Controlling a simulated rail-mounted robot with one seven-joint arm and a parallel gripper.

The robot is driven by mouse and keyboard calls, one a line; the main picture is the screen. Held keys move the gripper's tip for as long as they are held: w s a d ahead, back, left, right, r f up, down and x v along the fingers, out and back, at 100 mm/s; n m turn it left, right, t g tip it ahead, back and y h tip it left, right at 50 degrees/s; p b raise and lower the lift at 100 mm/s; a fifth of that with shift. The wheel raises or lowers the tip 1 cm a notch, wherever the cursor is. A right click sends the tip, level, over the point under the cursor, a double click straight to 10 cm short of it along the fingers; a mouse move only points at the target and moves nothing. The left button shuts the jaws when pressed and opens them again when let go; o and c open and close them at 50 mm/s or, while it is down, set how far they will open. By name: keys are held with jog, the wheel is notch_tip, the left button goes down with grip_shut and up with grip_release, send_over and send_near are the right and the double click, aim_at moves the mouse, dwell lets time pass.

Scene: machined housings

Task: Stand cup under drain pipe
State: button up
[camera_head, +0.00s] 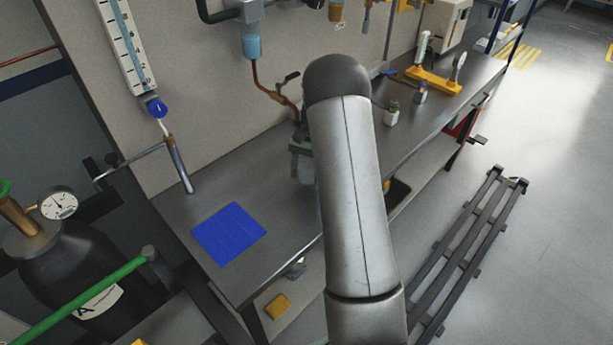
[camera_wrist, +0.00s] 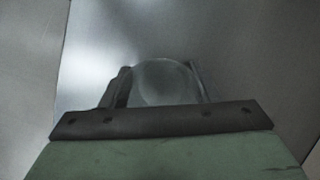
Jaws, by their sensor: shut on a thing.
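My gripper (camera_head: 301,150) is largely hidden behind my arm in the head view. In the wrist view its two dark fingers (camera_wrist: 162,88) are shut on a pale, translucent round cup (camera_wrist: 160,80). The cup (camera_head: 303,168) also shows in the head view, just left of my arm, over the grey bench; I cannot tell whether it touches the bench. A copper pipe (camera_head: 262,88) curves down from a blue-bowled unit (camera_head: 251,42) on the wall, behind the gripper. A steel pipe (camera_head: 180,165) slants down at the bench's left end. Which is the drain pipe is unclear.
A blue square (camera_head: 228,234) lies on the clear left part of the bench (camera_head: 275,215). Small bottles (camera_head: 391,114) and a yellow stand (camera_head: 434,82) are farther right. A gas cylinder (camera_head: 70,262) stands at the left. The bench front edge drops to the floor.

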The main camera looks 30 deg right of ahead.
aim_at(306, 179)
jog(key=shift+f, duration=1.3)
jog(key=shift+f, duration=0.2)
jog(key=o, duration=1.1)
jog(key=shift+c, duration=0.2)
jog(key=shift+r, duration=0.1)
jog(key=b+v, duration=0.1)
jog(key=v, duration=0.3)
jog(key=shift+w+d+r, duration=0.1)
jog(key=shift+d+r, duration=0.05)
jog(key=shift+r, duration=0.15)
jog(key=w+d, duration=0.3)
jog(key=d, duration=0.1)
jog(key=w+d+b, duration=0.1)
jog(key=w+d, duration=0.2)
jog(key=shift+w+d+r+b, duration=0.15)
jog(key=shift+w+d+b, duration=0.15)
jog(key=shift+w+d, duration=0.1)
jog(key=shift+o, duration=0.4)
jog(key=shift+w+d+r, duration=0.1)
jog(key=shift+w+d, duration=0.45)
jog(key=shift+d, duration=0.05)
